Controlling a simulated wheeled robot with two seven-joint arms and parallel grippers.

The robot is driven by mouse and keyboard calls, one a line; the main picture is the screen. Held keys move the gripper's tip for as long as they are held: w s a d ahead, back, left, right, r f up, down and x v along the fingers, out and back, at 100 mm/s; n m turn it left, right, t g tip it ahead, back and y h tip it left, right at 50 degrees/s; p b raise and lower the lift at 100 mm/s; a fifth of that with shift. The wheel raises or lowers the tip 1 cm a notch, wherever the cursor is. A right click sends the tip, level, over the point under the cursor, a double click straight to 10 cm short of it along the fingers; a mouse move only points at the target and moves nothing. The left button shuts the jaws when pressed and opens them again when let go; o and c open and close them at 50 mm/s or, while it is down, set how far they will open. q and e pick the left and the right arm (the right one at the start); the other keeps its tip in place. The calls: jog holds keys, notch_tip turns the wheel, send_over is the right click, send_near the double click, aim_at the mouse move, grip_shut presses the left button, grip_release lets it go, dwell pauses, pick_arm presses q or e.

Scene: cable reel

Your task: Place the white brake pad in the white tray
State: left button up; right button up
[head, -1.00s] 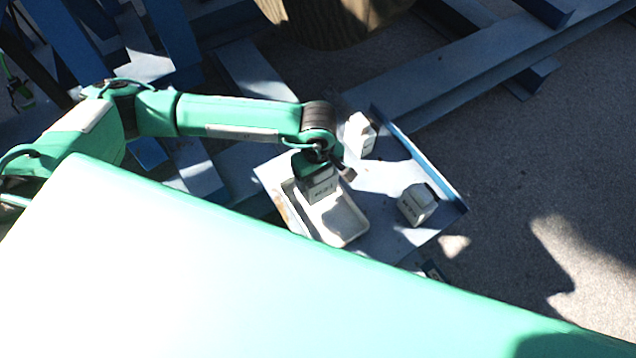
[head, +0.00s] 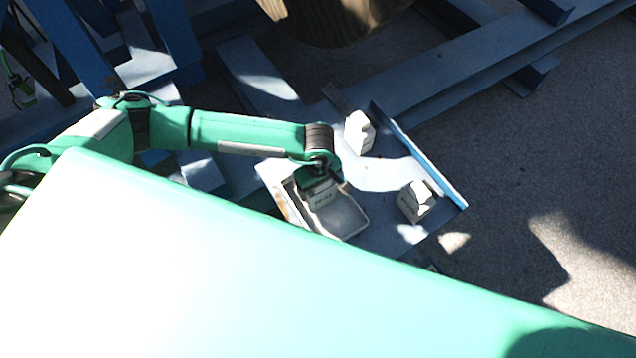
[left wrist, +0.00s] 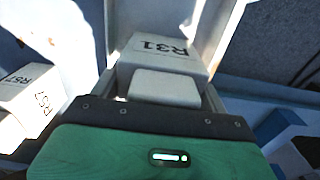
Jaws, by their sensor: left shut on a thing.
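My left gripper (head: 317,184) is shut on a white brake pad (head: 322,198), a boxy block with dark lettering that reads R31 in the left wrist view (left wrist: 160,50). The pad is upright over the left part of the white tray (head: 353,226), low, within its outline. I cannot tell whether it touches the tray floor. The tray's right part is empty. The tray's pale wall also shows beside the pad in the left wrist view (left wrist: 222,32). My right gripper is in neither view.
Two similar white blocks stand on the blue-grey platform (head: 385,178): one behind the tray (head: 360,133), one to its right (head: 415,203). A lettered block (left wrist: 32,98) shows at left in the wrist view. A raised blue edge (head: 425,160) bounds the platform's right side.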

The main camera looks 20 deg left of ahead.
pick_arm(q)
jog(key=o, duration=1.6)
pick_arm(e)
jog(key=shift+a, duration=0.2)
pick_arm(q)
jog(key=shift+r+p, duration=0.15)
jog(key=shift+p, duration=0.2)
jog(key=shift+r+b, duration=0.3)
jog(key=shift+b, duration=0.05)
notch_tip(320, 180, up, 10)
jog(key=b, duration=0.3)
jog(key=shift+f, duration=0.1)
jog(key=shift+r, duration=0.75)
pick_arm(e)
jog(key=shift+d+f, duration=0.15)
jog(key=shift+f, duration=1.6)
